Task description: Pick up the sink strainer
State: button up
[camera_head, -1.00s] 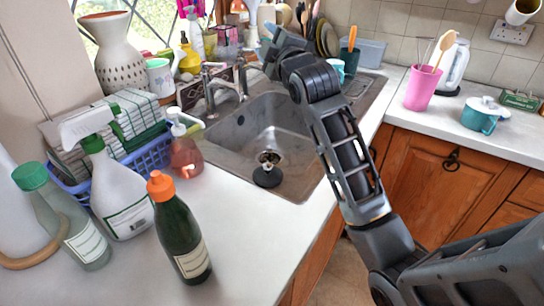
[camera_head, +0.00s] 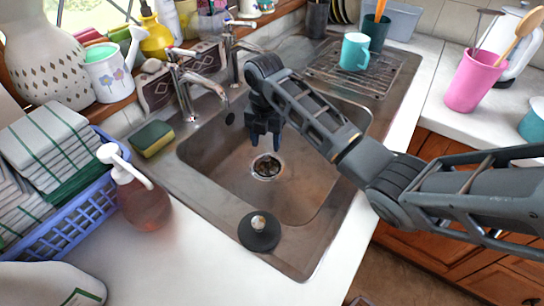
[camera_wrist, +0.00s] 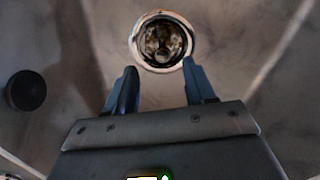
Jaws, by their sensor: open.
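The round metal sink strainer (camera_head: 267,167) appears to sit in the drain at the bottom of the steel sink (camera_head: 225,170). The wrist view shows the strainer (camera_wrist: 162,41) as a pale ring with a dark, glinting inside, just beyond my fingertips. My gripper (camera_head: 265,138) points down into the basin, above and slightly behind the strainer in the head view. In the wrist view my gripper (camera_wrist: 160,85) has its two blue-grey fingers apart with nothing between them. The gap between fingertips and strainer is hard to judge.
A black disc with a metal knob (camera_head: 259,231) lies at the sink's front edge. The tap (camera_head: 190,90) stands behind the sink, near my arm. A soap bottle (camera_head: 140,197) and sponge (camera_head: 152,139) are left; a teal mug (camera_head: 355,51) is on the drainer.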

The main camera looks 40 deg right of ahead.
aim_at(267, 158)
jog(key=shift+s+a+f+p, duration=0.15)
jog(key=shift+f+p, duration=0.1)
jog(key=shift+f, duration=1.5)
jog(key=shift+s+d+f+p, duration=0.1)
jog(key=shift+f+p, duration=0.1)
jog(key=shift+f, duration=1.5)
jog(key=shift+a, duration=0.1)
grip_shut()
